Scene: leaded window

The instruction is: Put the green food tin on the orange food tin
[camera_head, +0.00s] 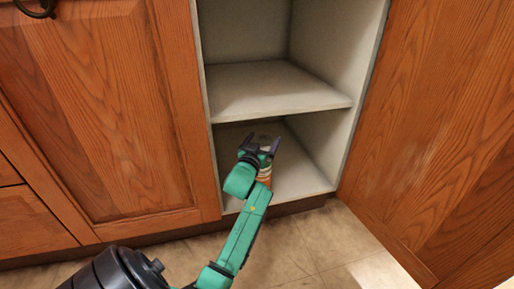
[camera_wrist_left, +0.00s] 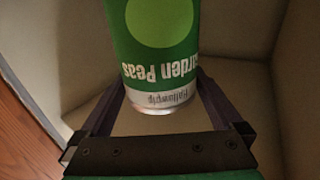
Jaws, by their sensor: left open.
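The green food tin (camera_wrist_left: 150,45), labelled "Garden Peas", fills the top middle of the left wrist view, its lettering upside down there. My left gripper (camera_head: 263,139) is in the lower cabinet compartment, open, with one finger on each side of the green tin. In the head view, only the tin's greyish top (camera_head: 265,140) shows between the fingers. The orange food tin (camera_head: 265,178) shows partly below, behind my gripper. The green tin appears directly above it, but my gripper hides where they meet, so I cannot tell whether they touch. My right gripper is not in view.
A pale shelf (camera_head: 270,90) lies above the gripper. The compartment floor (camera_head: 300,175) is clear to the right of the tins. An open wooden door (camera_head: 430,140) stands at the right, and a closed door (camera_head: 100,110) at the left.

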